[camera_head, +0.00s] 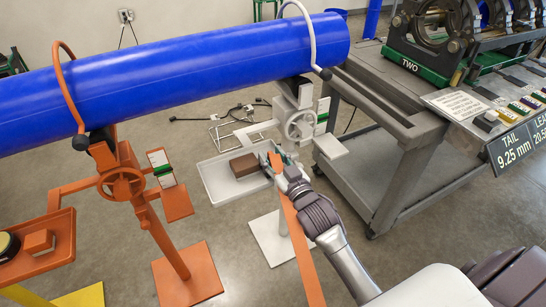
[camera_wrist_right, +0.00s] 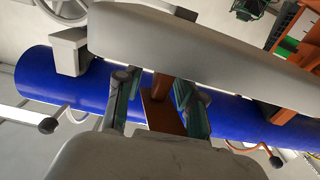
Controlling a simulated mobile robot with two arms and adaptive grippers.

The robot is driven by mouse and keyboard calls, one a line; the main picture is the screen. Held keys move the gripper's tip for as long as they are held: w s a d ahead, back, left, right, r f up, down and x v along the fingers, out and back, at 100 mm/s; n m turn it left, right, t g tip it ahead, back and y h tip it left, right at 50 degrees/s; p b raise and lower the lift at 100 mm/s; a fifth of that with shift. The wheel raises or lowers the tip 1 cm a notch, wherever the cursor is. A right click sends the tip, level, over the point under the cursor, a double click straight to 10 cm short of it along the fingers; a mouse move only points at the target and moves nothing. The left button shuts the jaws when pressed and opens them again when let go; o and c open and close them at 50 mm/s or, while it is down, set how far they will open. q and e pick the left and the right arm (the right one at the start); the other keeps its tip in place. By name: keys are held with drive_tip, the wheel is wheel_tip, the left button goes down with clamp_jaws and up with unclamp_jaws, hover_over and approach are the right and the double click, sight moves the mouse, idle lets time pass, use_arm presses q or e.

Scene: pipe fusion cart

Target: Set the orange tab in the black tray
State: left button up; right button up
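My right gripper (camera_head: 279,164) is in front of the grey tray's right end, in the middle of the head view. A flat orange piece, which looks like the orange tab (camera_wrist_right: 162,112), sits between its fingers in the wrist view. The fingers (camera_wrist_right: 155,98) are partly closed around it, though their contact is not fully clear. In the head view a long orange strip (camera_head: 303,254) runs from behind my wrist to the lower edge; I cannot tell whether it is the same piece. No tray that is clearly black shows. My left gripper is not in view.
A brown block (camera_head: 244,165) lies in the grey tray (camera_head: 214,189) on a grey stand. A blue pipe (camera_head: 180,75) spans above. An orange stand (camera_head: 172,235) and orange tray (camera_head: 62,232) are left. A grey cart (camera_head: 385,150) with machine and labelled panel is right.

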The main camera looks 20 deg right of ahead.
drive_tip(key=shift+r, duration=0.15)
drive_tip(key=s, duration=1.2)
drive_tip(key=shift+d, duration=0.2)
